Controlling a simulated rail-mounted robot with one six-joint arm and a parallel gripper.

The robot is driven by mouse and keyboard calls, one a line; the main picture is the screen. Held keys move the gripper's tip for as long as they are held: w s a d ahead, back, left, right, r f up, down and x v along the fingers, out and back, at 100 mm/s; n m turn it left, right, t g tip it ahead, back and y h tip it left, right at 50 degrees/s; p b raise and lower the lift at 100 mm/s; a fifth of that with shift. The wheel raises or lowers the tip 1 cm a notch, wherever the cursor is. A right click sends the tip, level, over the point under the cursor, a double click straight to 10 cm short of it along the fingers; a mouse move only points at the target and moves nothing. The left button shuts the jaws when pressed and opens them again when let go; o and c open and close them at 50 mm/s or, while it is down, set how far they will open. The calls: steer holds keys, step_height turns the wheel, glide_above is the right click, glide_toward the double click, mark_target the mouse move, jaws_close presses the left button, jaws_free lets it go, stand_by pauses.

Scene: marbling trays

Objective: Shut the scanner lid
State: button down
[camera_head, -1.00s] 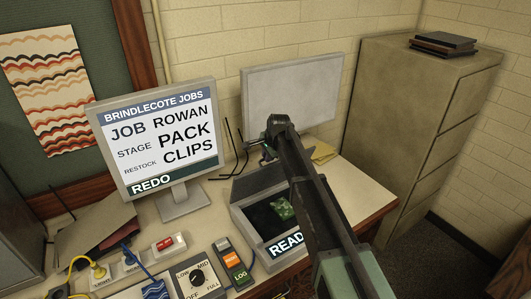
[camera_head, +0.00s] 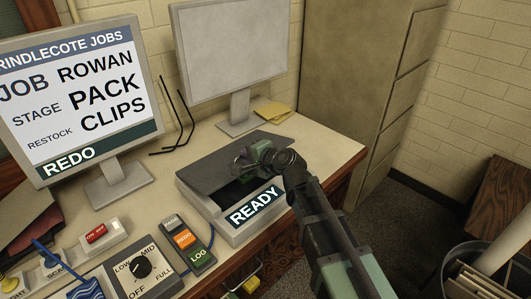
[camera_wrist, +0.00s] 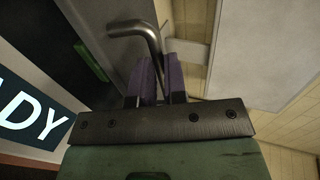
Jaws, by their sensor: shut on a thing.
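The scanner (camera_head: 193,200) is a light box with a READY display (camera_head: 255,206), standing on the desk right of the lit screen. Its dark grey lid (camera_head: 212,166) is tilted low over the bed, with a dark gap still showing at the front. My gripper (camera_head: 243,158) is at the lid's front right part. In the wrist view its purple fingers (camera_wrist: 163,80) are shut on the lid's bent metal handle (camera_wrist: 150,35). A green piece (camera_wrist: 90,62) shows against the dark bed in the wrist view. My gripper and arm hide part of the lid's right side.
A blank monitor (camera_head: 230,50) stands behind the scanner, with yellow paper (camera_head: 273,112) beside it. A dial box (camera_head: 143,270) and a button remote (camera_head: 188,245) lie left in front. The desk (camera_head: 325,150) is bare to the right. A filing cabinet (camera_head: 350,90) stands beyond.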

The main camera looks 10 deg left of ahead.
steer(key=b, duration=0.4)
glide_above(254, 189)
steer(key=f, duration=0.5)
steer(key=shift+w+a, duration=0.2)
steer(key=shift+s+d+f+b, duration=0.15)
steer(key=shift+s+f+b, duration=0.1)
steer(key=shift+f+b, duration=0.05)
steer(key=c, duration=1.2)
jaws_free()
steer(key=shift+f, duration=0.1)
steer(key=shift+o, duration=0.2)
steer(key=shift+s+d+r+p, duration=0.3)
steer(key=shift+d+p, duration=0.05)
steer(key=p+v, duration=0.3)
steer(key=v, duration=0.6)
steer(key=shift+d+r+p, duration=0.2)
steer(key=shift+d+p, duration=0.1)
steer(key=shift+d, duration=0.1)
